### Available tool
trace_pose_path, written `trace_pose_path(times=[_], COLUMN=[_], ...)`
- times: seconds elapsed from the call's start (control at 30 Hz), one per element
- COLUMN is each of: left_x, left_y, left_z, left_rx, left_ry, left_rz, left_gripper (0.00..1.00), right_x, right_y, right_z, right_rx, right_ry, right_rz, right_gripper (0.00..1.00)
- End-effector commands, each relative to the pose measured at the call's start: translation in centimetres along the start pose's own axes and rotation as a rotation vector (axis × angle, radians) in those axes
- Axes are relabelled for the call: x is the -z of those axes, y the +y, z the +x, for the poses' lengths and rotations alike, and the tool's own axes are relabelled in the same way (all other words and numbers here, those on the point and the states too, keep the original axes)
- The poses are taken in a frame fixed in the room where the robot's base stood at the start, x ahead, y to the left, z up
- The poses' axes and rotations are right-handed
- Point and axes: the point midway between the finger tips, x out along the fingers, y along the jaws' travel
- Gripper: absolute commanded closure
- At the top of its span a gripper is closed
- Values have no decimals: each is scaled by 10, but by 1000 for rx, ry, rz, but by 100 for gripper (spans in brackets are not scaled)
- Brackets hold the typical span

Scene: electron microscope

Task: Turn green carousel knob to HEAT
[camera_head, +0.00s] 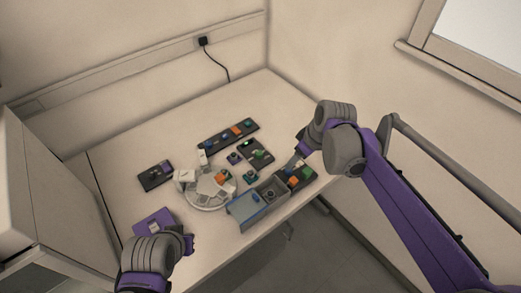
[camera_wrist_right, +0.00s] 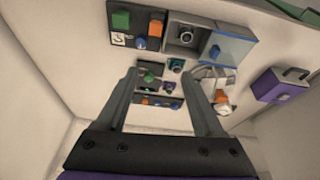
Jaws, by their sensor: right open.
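A dark box with a green knob (camera_head: 257,148) on top stands near the middle of the table; I take this for the carousel knob, but its markings are too small to read. In the right wrist view the green knob (camera_wrist_right: 148,77) shows beyond and between the fingers. The round white carousel (camera_head: 203,202) lies to its left in the head view, with small parts on it. My right gripper (camera_wrist_right: 163,82) is open and empty; in the head view (camera_head: 300,157) it is above the table, right of the green-knob box. My left gripper (camera_head: 189,243) is near the front-left edge, its jaws unclear.
A long dark panel (camera_head: 228,133) with coloured knobs lies behind. A grey tray with a blue lid (camera_head: 243,209) and a dark panel with a green block (camera_head: 294,181) sit at the front. A purple device (camera_head: 153,222) and a dark box (camera_head: 155,177) stand left. The back table is clear.

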Motion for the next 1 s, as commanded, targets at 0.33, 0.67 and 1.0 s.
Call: trace_pose_path(times=[0.33, 0.67, 1.0], left_x=[8, 10, 10], left_y=[0, 0, 0], left_z=[-7, -10, -10], left_rx=[0, 0, 0], left_ry=[7, 9, 9], left_rz=[0, 0, 0], left_gripper=[100, 100, 100], right_x=[101, 132, 132], right_y=[48, 59, 47], right_z=[80, 133, 177], right_rx=[180, 266, 270], right_ry=[25, 70, 72], right_rz=[-429, -650, -660], right_gripper=[31, 31, 31])
